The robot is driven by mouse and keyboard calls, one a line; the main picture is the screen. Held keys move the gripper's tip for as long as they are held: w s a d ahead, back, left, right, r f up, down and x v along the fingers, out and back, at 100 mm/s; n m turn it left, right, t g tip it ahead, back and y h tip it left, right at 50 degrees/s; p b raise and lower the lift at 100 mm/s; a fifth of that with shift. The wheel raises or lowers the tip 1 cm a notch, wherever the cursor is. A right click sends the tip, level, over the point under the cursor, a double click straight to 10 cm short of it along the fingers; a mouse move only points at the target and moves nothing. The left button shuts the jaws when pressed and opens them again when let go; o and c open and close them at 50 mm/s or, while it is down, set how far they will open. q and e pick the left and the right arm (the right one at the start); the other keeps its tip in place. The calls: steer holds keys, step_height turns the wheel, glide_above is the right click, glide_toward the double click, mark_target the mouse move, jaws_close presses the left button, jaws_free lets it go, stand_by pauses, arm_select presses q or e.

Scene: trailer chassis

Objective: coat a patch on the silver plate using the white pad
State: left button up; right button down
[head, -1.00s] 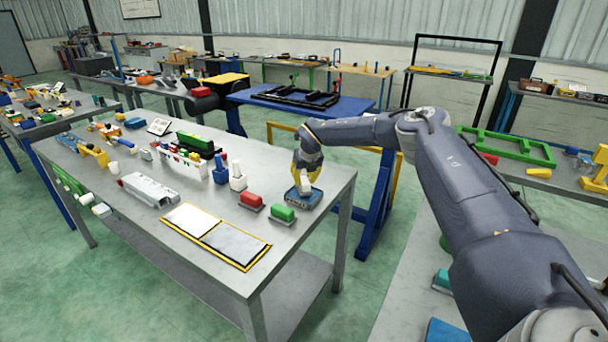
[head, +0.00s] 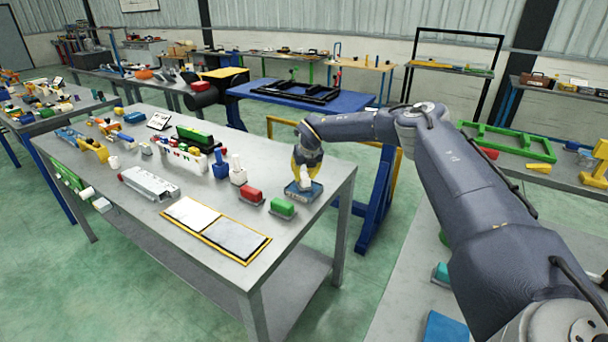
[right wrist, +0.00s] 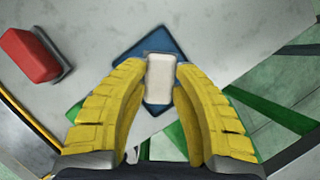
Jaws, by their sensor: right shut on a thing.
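My right gripper (head: 306,178) points down with its yellow fingers shut on the white pad (right wrist: 160,78). The pad is over the blue tray (head: 291,192) near the table's right end; I cannot tell whether it touches the tray. In the right wrist view the pad sits between the fingertips, with the blue tray (right wrist: 127,55) behind it. The silver plate (head: 237,240) lies flat in a yellow-edged frame near the table's front edge, left of and nearer than the gripper. A whiter plate (head: 191,213) lies beside it. My left gripper is not in view.
A red block (head: 250,195) and a green block (head: 282,207) stand between the tray and the silver plate. Blue (head: 221,166) and white (head: 238,171) upright handled tools stand behind the red block. A grey metal piece (head: 149,184) lies farther left.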

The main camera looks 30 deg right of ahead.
mark_target(304, 176)
steer(key=shift+f, duration=0.5)
stand_by(1.0)
steer(key=shift+r, duration=0.1)
steer(key=shift+r, duration=3.45)
